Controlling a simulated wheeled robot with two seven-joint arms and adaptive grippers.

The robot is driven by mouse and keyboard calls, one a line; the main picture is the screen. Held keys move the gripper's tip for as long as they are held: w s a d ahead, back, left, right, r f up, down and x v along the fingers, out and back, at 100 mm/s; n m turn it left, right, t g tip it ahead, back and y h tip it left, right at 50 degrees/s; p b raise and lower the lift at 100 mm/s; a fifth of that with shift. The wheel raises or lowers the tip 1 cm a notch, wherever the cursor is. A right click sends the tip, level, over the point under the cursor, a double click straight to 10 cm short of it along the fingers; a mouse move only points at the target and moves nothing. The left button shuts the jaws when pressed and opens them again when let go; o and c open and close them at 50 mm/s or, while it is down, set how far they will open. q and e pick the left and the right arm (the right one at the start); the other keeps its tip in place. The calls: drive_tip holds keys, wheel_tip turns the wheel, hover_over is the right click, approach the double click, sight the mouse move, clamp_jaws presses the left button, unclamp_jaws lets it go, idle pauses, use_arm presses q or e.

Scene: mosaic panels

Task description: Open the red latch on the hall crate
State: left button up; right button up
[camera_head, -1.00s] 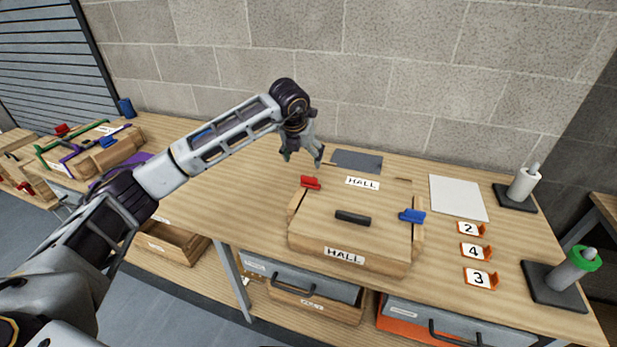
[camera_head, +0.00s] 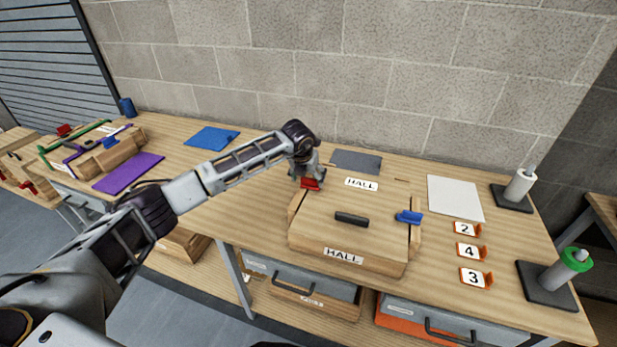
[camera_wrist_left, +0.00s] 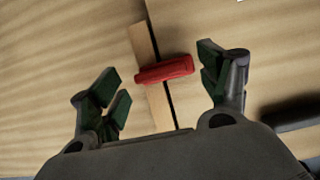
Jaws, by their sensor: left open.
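The hall crate (camera_head: 385,235) is a wooden box with a black handle (camera_head: 352,218) on its lid and HALL labels. The red latch (camera_head: 311,184) sits at the crate's left edge; a blue latch (camera_head: 410,217) is at its right edge. My left gripper (camera_head: 306,178) is over the red latch. In the left wrist view the red latch (camera_wrist_left: 165,70) lies between the open fingers of the left gripper (camera_wrist_left: 162,88), with a gap on both sides. The latch lies across the seam between lid and side strip. My right gripper is not in view.
A grey mat (camera_head: 357,161) lies behind the crate. Number tags (camera_head: 470,251), a white sheet (camera_head: 455,197) and two post stands are on the right. A purple mat (camera_head: 129,173), a blue mat (camera_head: 211,137) and another latched crate (camera_head: 108,155) are on the left. A brick wall rises behind.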

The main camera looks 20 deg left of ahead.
use_arm(q)
drive_tip(key=shift+w+f, duration=0.2)
drive_tip(key=shift+f, duration=0.4)
drive_tip(key=c, duration=1)
